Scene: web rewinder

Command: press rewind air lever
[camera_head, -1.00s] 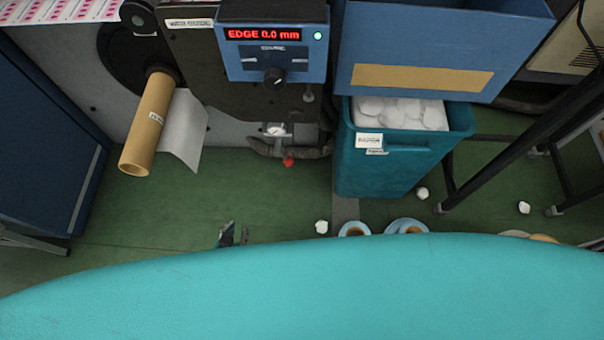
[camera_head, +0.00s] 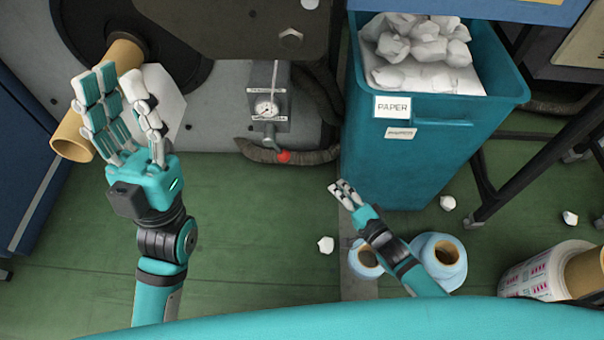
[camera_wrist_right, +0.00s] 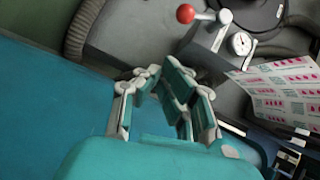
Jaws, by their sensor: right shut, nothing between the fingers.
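The air lever's red knob (camera_head: 284,156) is at the end of a short metal arm under a grey box with a round gauge (camera_head: 267,108). In the right wrist view the red knob (camera_wrist_right: 185,13) and the gauge (camera_wrist_right: 240,43) are at the top. My left gripper (camera_head: 121,82) is raised with fingers spread, in front of the cardboard core (camera_head: 72,138), well left of the lever.
A teal bin (camera_head: 440,160) with crumpled paper stands to the right of the lever. A dark hose (camera_head: 322,90) runs beside the gauge box. Rolls (camera_head: 440,258) and paper balls lie on the green floor (camera_head: 240,230). A printed web (camera_wrist_right: 285,90) shows at the wrist view's right.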

